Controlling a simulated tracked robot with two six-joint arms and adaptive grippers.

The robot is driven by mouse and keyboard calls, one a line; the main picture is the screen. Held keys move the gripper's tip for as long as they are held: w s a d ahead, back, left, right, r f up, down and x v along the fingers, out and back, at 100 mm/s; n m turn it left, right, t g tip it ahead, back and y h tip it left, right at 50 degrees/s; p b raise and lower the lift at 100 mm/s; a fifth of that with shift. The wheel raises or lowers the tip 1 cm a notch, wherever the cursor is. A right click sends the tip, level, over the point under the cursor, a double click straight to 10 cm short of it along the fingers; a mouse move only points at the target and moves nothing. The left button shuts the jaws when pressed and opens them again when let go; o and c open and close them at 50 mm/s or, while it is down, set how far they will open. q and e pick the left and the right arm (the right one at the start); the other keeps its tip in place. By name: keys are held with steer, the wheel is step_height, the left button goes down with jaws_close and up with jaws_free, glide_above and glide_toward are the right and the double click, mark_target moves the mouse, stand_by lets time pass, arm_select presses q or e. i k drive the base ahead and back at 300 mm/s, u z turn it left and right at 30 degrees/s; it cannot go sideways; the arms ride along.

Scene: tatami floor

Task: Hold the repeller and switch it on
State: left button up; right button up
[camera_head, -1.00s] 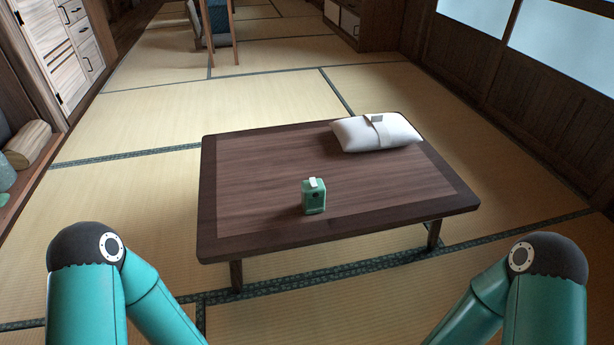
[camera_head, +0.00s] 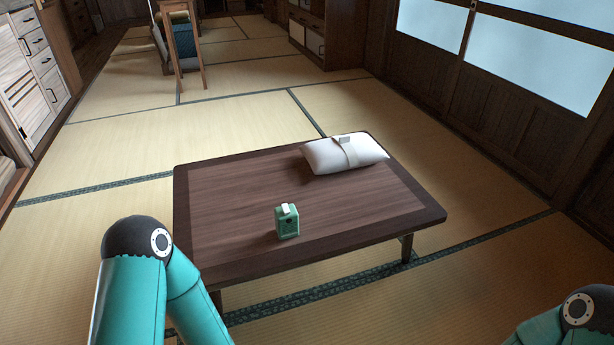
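A small green box-shaped device with a pale top piece and a dark round spot on its front, which looks like the repeller (camera_head: 288,224), stands upright on the low dark wooden table (camera_head: 225,207), near its front edge. Nothing touches it. My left arm shows at the lower left and a part of my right arm at the lower right corner. Both grippers are outside the picture. Whether the device is on cannot be told.
A white pillow-like bundle with a band (camera_head: 345,155) lies at the table's back right. A wooden chair or stool (camera_head: 187,50) stands far back. Cabinets line the left and back. Tatami floor (camera_head: 110,140) around the table is clear.

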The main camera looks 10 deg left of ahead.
mark_target(286, 210)
steer(key=u, duration=0.45)
steer(key=i, duration=0.2)
steer(key=z, duration=2.65)
steer(key=k, duration=2.2)
steer(key=u, duration=1.4)
steer(key=i, duration=1.05)
steer(key=u, duration=0.05)
